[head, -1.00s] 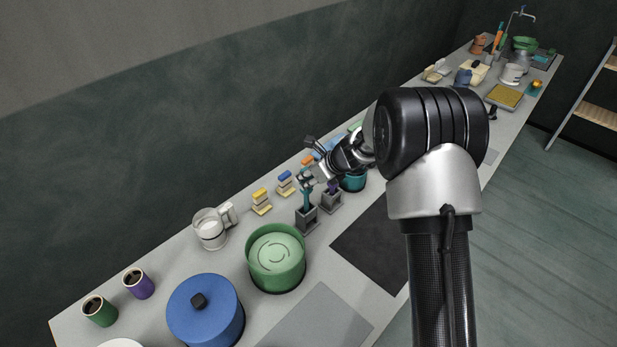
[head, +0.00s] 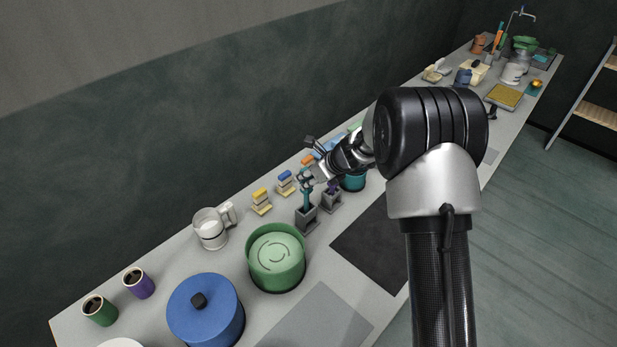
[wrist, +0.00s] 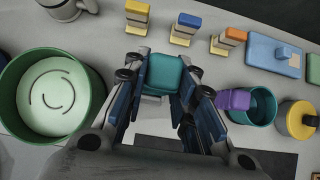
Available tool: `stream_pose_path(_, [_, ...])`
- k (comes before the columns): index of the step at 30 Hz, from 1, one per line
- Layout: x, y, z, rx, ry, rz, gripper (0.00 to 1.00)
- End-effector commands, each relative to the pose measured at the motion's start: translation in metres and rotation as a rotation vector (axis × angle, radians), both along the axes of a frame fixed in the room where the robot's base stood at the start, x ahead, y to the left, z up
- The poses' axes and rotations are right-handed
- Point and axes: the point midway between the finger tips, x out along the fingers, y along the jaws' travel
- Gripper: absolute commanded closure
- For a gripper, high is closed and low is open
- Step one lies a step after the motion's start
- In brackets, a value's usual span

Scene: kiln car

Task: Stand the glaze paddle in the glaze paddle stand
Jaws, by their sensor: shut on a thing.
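The teal glaze paddle (head: 306,199) is upright in my gripper (head: 307,181). My gripper is shut on its upper end, and the wrist view shows the teal top (wrist: 165,74) between the two fingers. Below the paddle is a grey glaze paddle stand (head: 307,219). The paddle's lower end meets the stand's top opening and looks to be inside it; how deep it reaches is hidden.
A green round pot (head: 277,257) stands in front of the stands, with a blue lidded pot (head: 205,311) nearer. A white jug (head: 212,228) and small stacked blocks (head: 261,201) are behind. A teal pot (head: 354,181) is close on the right. A dark mat (head: 375,245) is clear.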

Motion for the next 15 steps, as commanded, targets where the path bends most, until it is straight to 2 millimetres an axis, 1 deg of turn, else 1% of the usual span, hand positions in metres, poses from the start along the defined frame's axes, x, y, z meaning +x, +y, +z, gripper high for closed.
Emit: stream_pose_path(15, [0.0001, 0.0000, -0.0067, 0.000, 0.000, 0.000, 1.00])
